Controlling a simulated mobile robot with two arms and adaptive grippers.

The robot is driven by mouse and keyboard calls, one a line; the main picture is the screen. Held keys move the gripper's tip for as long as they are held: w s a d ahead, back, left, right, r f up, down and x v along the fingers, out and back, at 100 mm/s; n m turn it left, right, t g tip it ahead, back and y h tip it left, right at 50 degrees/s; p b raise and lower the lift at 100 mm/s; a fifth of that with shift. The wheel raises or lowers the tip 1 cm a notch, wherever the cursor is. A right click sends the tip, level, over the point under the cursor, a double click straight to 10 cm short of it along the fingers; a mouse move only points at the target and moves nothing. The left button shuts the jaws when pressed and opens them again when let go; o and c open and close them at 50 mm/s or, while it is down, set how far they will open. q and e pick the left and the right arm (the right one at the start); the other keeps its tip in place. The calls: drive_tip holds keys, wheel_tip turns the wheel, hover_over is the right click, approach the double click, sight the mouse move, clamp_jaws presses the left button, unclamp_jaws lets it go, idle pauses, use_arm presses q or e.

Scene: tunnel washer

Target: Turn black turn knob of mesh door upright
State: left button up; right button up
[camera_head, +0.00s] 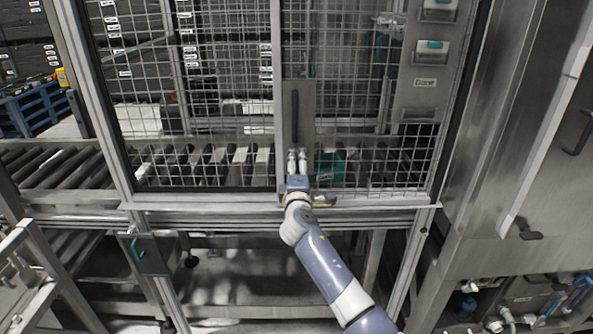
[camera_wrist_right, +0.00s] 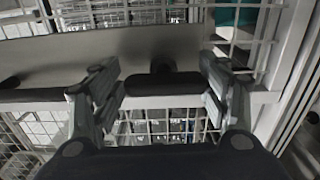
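The black turn knob (camera_wrist_right: 163,83) shows in the wrist view as a short rounded bar lying crosswise in the picture, at the edge of a grey metal plate (camera_wrist_right: 150,50). My right gripper (camera_wrist_right: 160,74) is open, with one finger to each side of the knob and a gap at both ends. In the head view my right gripper (camera_head: 297,158) is in front of the lower part of the door's plate (camera_head: 308,120), and the knob cannot be made out there. The mesh door (camera_head: 350,60) is behind it. My left gripper is not in view.
A black upright handle (camera_head: 294,115) is on the plate above my gripper. A teal item (camera_head: 327,168) is behind the mesh to the right. A roller conveyor (camera_head: 55,168) runs at the left. A steel cabinet (camera_head: 500,130) stands at the right.

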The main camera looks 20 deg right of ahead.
drive_tip(key=shift+f, duration=0.2)
drive_tip(key=shift+s, duration=0.1)
drive_tip(key=v, duration=1.1)
drive_tip(key=shift+s, duration=0.35)
drive_tip(key=shift+a, duration=0.1)
